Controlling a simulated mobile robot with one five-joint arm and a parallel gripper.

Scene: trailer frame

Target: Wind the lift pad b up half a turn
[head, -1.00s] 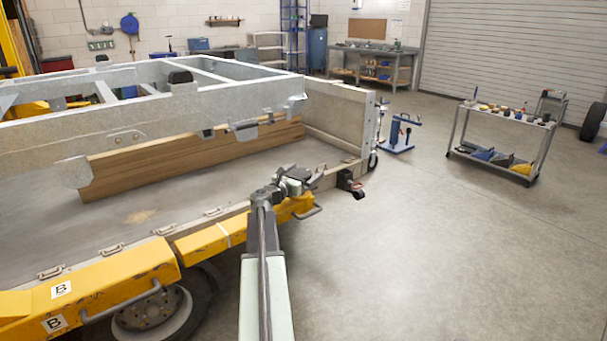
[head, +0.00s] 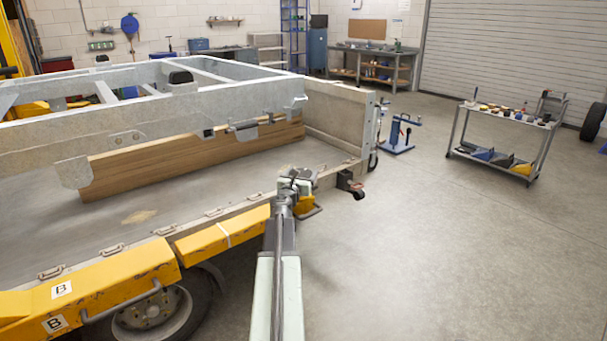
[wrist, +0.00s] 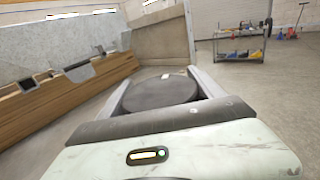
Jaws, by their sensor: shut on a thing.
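Lift pad b is a round black disc (wrist: 162,92) in the wrist view, with a small pale mark near its far edge. My gripper (wrist: 165,78) is shut on it, with one grey finger along each side of the disc. In the head view my gripper (head: 298,178) is at the far end of the yellow lift arm (head: 215,238), beside the trailer's side edge. My own wrist hides the pad there. White B labels (head: 62,289) mark the near yellow beam.
The trailer bed (head: 140,205) with a wooden board (head: 190,155) and galvanized frame (head: 190,118) lies left of my arm. A raised end board (head: 335,118) and a small caster (head: 358,193) are just beyond the gripper. The floor at right is open, up to a tool cart (head: 500,135).

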